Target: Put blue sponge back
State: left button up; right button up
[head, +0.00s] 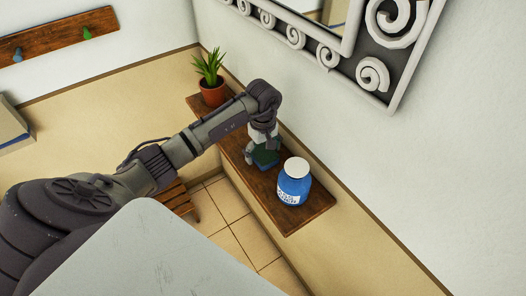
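A small sponge (267,158), dark green on top with blue below, is at the wooden wall shelf, beside a blue jar. My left gripper (260,149) reaches down over the shelf from the left, with its fingers at the sponge. One finger shows on the sponge's left side; the other is partly hidden. I cannot tell whether the fingers press on the sponge, or whether it rests on the shelf or is just above it. My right gripper is not in view.
The wooden shelf (300,217) carries a blue jar with a white lid (294,184) right of the sponge and a potted plant (212,92) at its far end. A framed mirror (372,72) hangs above. A hook rail (60,38) is at upper left.

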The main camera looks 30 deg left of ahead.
aim_at(263, 152)
pick_arm(q)
jog(key=shift+r, duration=0.2)
jog(key=shift+w+r, duration=0.1)
jog(key=shift+r, duration=0.1)
notch_tip(263, 152, up, 12)
jog(key=b, duration=0.3)
jog(key=shift+f+b, duration=0.25)
jog(key=shift+b, duration=0.15)
